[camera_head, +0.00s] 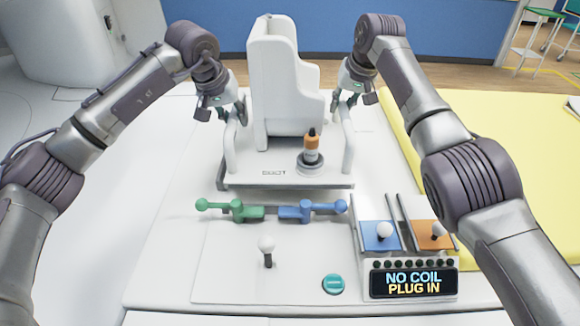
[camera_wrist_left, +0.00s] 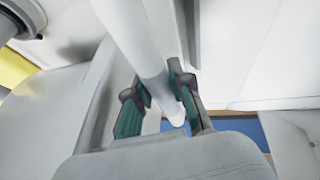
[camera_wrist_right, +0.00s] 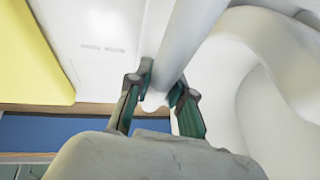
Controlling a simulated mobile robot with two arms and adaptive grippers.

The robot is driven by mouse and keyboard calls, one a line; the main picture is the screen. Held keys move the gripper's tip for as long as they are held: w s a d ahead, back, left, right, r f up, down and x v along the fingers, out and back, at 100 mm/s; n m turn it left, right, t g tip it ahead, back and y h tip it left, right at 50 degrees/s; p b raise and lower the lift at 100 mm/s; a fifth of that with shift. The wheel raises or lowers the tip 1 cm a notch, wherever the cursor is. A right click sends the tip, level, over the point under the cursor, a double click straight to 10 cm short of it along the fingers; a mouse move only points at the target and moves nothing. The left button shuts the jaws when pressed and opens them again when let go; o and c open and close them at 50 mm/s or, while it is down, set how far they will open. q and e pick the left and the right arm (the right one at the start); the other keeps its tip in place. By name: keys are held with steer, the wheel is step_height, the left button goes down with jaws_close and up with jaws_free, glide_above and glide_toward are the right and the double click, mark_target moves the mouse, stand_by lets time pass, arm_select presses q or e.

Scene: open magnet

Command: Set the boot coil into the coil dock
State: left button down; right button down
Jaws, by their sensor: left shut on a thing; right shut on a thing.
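The white boot coil (camera_head: 272,85) stands upright on its base plate (camera_head: 235,178) in the head view, with a post handle on each side. My left gripper (camera_head: 236,108) is shut on the left handle (camera_head: 231,150); the left wrist view shows the handle (camera_wrist_left: 135,40) between its fingers. My right gripper (camera_head: 346,98) is shut on the right handle (camera_head: 348,145), also seen in the right wrist view (camera_wrist_right: 185,45). An orange-topped plug (camera_head: 311,150) stands on the base plate. No part is clearly marked as the coil dock; green (camera_head: 240,211) and blue (camera_head: 300,211) levers lie just in front of the plate.
A console (camera_head: 413,283) reading "NO COIL PLUG IN" stands front right, with blue (camera_head: 380,236) and orange (camera_head: 428,234) slots. A white-knobbed lever (camera_head: 267,247) and a teal button (camera_head: 333,284) are in front. A yellow pad (camera_head: 500,150) lies right. The left tabletop is clear.

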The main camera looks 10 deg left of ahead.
mark_target(243, 143)
arm_select(q)
steer(key=shift+r, duration=0.1)
arm_select(e)
steer(key=shift+r, duration=0.1)
stand_by(0.3)
